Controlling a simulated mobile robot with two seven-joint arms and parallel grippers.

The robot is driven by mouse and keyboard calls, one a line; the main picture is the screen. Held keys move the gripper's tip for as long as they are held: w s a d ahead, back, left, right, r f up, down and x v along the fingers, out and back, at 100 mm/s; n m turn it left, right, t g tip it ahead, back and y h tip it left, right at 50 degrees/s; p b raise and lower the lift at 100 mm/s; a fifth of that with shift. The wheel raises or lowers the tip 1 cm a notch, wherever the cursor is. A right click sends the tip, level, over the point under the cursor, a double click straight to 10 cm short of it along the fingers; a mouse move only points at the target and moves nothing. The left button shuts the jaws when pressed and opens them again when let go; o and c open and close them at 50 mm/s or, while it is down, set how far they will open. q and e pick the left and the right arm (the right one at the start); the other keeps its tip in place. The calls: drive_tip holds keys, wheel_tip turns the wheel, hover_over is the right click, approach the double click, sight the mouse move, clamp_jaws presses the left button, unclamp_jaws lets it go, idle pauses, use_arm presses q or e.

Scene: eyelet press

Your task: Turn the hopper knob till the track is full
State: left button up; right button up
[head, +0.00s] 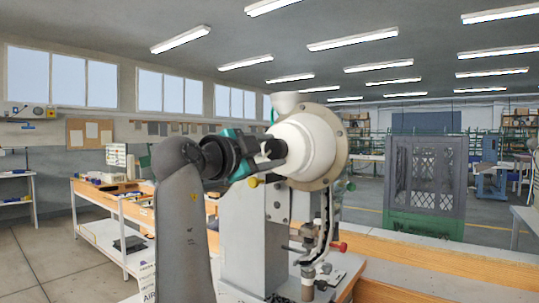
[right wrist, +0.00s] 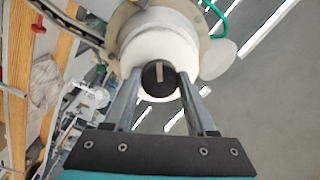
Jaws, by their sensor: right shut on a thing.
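The hopper (head: 318,140) is a white drum with a tan flange, mounted high on the grey press (head: 245,235). Its knob (right wrist: 159,80), black with a pale bar across its face, sits at the middle of the drum in the right wrist view. My right gripper (head: 272,154) is at the drum's front. In the right wrist view its two grey fingers (right wrist: 159,72) stand on either side of the knob and are shut on it. My left gripper is not in view.
The press stands on a wooden-edged bench (head: 425,272). A yellow knob (head: 253,182) and a red knob (head: 338,246) stick out of the press. A dark mesh cage (head: 428,178) stands behind at right. A workbench (head: 118,208) is at left.

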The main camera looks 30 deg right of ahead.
drive_tip(key=shift+m, duration=0.3)
drive_tip(key=shift+r, duration=0.1)
drive_tip(key=o, duration=1.4)
drive_tip(key=v, duration=1.5)
drive_tip(key=shift+a, duration=0.15)
